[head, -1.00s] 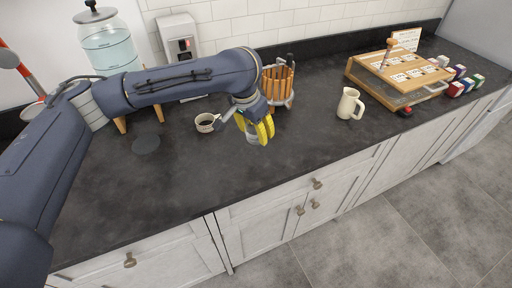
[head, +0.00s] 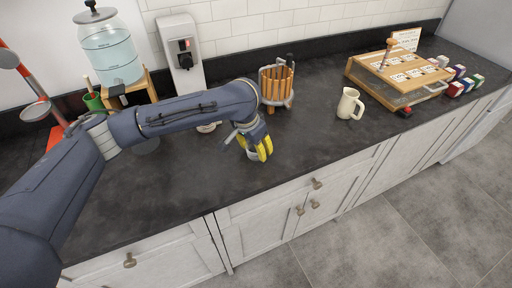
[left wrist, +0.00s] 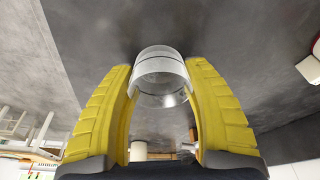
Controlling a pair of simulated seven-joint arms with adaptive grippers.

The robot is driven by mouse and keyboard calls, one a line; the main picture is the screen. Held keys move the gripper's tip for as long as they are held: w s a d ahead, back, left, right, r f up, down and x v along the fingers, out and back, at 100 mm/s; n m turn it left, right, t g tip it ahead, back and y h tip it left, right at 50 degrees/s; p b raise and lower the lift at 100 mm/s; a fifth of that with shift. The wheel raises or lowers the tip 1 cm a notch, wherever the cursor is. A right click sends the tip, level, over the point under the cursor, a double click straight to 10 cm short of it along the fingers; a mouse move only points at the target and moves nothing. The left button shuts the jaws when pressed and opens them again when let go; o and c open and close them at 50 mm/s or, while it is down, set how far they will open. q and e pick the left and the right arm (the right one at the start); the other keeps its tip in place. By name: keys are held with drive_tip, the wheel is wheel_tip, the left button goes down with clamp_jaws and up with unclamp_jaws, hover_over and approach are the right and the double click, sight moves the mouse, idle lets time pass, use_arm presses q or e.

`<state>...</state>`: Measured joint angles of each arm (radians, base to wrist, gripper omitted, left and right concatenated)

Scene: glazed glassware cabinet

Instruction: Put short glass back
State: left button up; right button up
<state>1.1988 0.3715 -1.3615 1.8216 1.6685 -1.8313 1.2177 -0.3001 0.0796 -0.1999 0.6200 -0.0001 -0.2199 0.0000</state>
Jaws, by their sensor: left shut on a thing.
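My left gripper (head: 259,149) is shut on a clear short glass (left wrist: 160,66) and holds it between its two yellow fingers, over the front part of the dark counter (head: 205,185). In the head view the glass (head: 252,156) is small and partly hidden by the fingers. I cannot tell whether its base touches the counter. In the left wrist view the gripper (left wrist: 163,92) has a finger on each side of the glass. My right gripper is not in view, and no glass cabinet shows.
A cream mug (head: 348,103) stands to the right. A round holder with orange sticks (head: 276,85) stands behind the gripper. A wooden box (head: 393,78) is at the back right, a water dispenser (head: 112,54) at the back left. My arm partly hides a small cup (head: 206,128).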

use_arm(q)
drive_tip(key=shift+f, duration=0.1)
drive_tip(key=o, duration=1.4)
drive_tip(key=v, duration=1.2)
